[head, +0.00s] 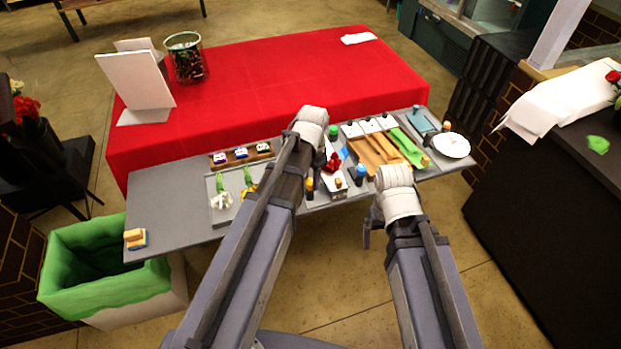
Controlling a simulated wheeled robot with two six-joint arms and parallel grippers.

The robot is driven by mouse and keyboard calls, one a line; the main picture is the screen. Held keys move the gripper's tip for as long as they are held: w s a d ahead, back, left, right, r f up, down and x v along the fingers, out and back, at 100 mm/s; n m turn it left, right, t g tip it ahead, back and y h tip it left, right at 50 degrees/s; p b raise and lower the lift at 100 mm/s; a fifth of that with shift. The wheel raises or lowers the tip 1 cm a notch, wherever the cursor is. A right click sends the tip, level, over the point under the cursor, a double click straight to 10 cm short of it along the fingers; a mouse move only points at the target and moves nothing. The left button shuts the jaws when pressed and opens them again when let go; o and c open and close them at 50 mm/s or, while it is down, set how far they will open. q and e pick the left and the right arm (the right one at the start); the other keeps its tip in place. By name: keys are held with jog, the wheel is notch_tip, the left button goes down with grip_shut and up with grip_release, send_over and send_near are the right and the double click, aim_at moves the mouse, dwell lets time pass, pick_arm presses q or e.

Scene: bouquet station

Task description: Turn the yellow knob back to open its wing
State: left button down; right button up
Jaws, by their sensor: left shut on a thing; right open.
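The yellow knob (310,184) stands on a dark mount at the front of the grey table, right beside my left forearm. My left gripper (303,182) is down at this knob and shut on it. My forearm hides most of the fingers, so the exact grip does not show. The wing by the knob is largely hidden too, and I cannot tell its angle. My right gripper (368,236) is open and empty, mostly hidden beside its wrist, in front of the table's front edge.
A grey tray (212,188) with white and yellow flowers lies left. A white plate (452,145) is far right. A green-lined bin (70,290) stands front left.

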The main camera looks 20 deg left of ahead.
pick_arm(q)
jog(key=shift+n, duration=0.4)
jog(key=n, duration=1.3)
jog(key=shift+n+g, duration=0.3)
jog(key=shift+n, duration=1.9)
jog(key=c, duration=0.5)
grip_release()
